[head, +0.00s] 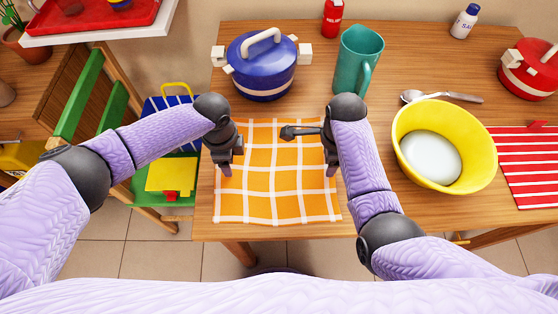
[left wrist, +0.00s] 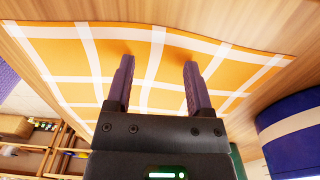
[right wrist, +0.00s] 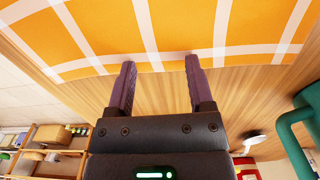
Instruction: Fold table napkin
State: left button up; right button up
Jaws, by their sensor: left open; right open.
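The orange napkin (head: 278,180) with white grid lines lies spread flat on the wooden table, close to its front edge. My left gripper (head: 225,172) is open over the napkin's left side. In the left wrist view the napkin (left wrist: 105,45) fills the area beyond the two spread fingertips (left wrist: 158,62). My right gripper (head: 331,170) is open at the napkin's right edge. In the right wrist view its fingertips (right wrist: 160,62) are at the napkin's border (right wrist: 110,60), with nothing between them. I cannot tell whether either gripper touches the cloth. My wrists hide parts of the napkin's far corners.
A blue pot (head: 262,78) and a teal pitcher (head: 352,62) stand behind the napkin. A yellow bowl (head: 476,160) is to its right, with a spoon (head: 455,97) behind. A red striped cloth (head: 520,165) lies farther right. A chair (head: 84,98) stands at left.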

pick_arm(q)
jog(key=shift+f, duration=0.1)
pick_arm(e)
jog(key=shift+f, duration=0.15)
pick_arm(q)
jog(key=shift+f, duration=0.1)
jog(key=shift+c, duration=0.2)
pick_arm(e)
jog(key=shift+f, duration=0.1)
jog(key=shift+c, duration=0.2)
pick_arm(q)
jog(key=shift+s, duration=0.1)
grip_shut()
pick_arm(e)
grip_shut()
jog(key=shift+s, duration=0.1)
